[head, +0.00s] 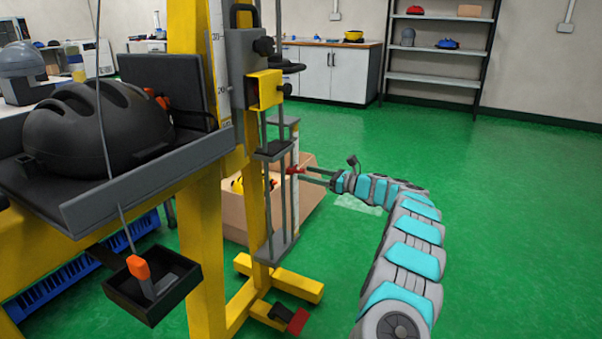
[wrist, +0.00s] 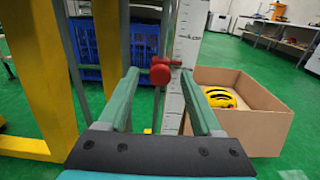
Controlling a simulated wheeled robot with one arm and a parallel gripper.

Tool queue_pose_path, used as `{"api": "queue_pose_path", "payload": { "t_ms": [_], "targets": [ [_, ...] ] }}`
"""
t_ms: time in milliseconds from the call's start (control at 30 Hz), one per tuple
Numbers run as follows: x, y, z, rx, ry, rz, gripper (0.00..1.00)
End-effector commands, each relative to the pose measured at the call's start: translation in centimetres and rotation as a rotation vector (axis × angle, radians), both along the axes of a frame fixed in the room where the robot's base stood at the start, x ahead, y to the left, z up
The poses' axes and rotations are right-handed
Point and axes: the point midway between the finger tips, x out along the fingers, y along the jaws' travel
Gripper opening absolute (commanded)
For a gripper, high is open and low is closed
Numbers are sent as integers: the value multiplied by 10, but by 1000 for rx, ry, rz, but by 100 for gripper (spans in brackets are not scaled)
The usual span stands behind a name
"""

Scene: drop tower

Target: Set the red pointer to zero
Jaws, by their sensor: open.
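The red pointer (head: 294,170) sits on the slim grey guide frame of the yellow tower in the head view. In the wrist view the red pointer (wrist: 161,73) shows a round knob and a short bar against a white scale (wrist: 190,45) with dark marks. The marks are too small to read, so I cannot tell where zero lies. My gripper (head: 308,176) is open and reaches in from the right at the pointer's height. In the wrist view my gripper (wrist: 158,78) has one finger on each side of the knob, with visible gaps.
A cardboard box (wrist: 240,110) with a yellow helmet (wrist: 219,97) stands right of the frame. The yellow tower post (head: 200,200) and a platform carrying a black helmet (head: 95,125) are at left. A blue crate (wrist: 92,45) is behind. Green floor at right is clear.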

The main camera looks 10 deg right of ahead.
Motion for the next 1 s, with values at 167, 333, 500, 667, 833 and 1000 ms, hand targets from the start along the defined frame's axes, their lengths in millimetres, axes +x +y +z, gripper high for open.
{"api": "queue_pose_path", "payload": {
  "t_ms": [167,333,500,667,833,1000],
  "targets": [
    [14,19,-3,-1,5,-1,66],
    [20,27,-3,-1,5,-1,66],
    [21,28,-2,0,4,-2,66],
    [21,28,-2,0,4,-2,59],
    [21,28,-2,0,4,-2,40],
    [20,28,-2,0,3,-1,21]
  ]
}}
